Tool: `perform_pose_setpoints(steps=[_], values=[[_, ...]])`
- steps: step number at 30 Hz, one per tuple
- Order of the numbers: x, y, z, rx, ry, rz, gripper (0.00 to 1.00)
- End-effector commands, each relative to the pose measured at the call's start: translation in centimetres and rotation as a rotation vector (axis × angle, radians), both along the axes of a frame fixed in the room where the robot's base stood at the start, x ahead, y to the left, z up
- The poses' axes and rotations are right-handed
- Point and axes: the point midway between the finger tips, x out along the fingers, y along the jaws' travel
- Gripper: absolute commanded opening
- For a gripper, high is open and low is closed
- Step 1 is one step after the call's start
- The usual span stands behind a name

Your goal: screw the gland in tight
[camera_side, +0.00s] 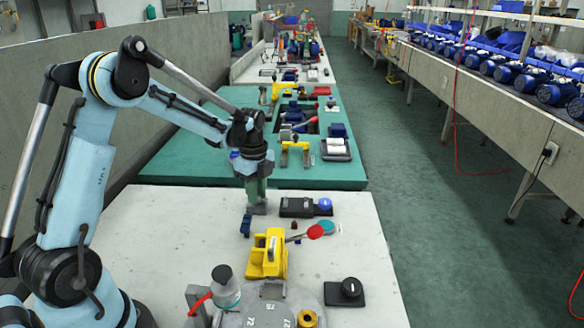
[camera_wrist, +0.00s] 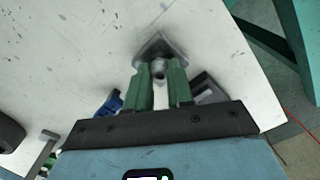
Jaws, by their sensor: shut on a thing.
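My gripper (camera_side: 257,196) points down at the far part of the white table in the side view. In the wrist view its two green fingers (camera_wrist: 161,82) are shut on a small round metal piece, which looks like the gland (camera_wrist: 159,68). The gland sits at a grey metal block (camera_wrist: 161,47) that appears as a diamond plate in the wrist view. The same block shows as a small grey shape under the fingers in the side view (camera_side: 258,210). The fingers hide most of the gland, and I cannot tell how deep it sits.
A small blue part (camera_side: 246,226) stands close to the block. A black box (camera_side: 297,207) with a blue knob (camera_side: 325,204) lies to its right. A yellow fixture (camera_side: 267,254), a bottle (camera_side: 226,287) and a black knob box (camera_side: 346,291) are nearer. The table's right side is mostly clear.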

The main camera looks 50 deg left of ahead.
Motion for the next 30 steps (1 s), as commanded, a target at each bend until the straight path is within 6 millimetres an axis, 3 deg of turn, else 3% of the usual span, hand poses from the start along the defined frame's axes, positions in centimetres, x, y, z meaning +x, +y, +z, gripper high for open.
perform_pose_setpoints(steps=[3,4,6,16,30], values=[[0.0,0.0,0.0,-0.001,0.001,0.001,0.00],[0.0,0.0,0.0,-0.001,0.001,0.001,0.26],[0.0,0.0,0.0,-0.001,0.001,0.002,0.37],[0.0,0.0,0.2,0.000,0.000,0.004,0.37],[0.0,0.0,3.5,0.000,0.000,0.004,0.37]])
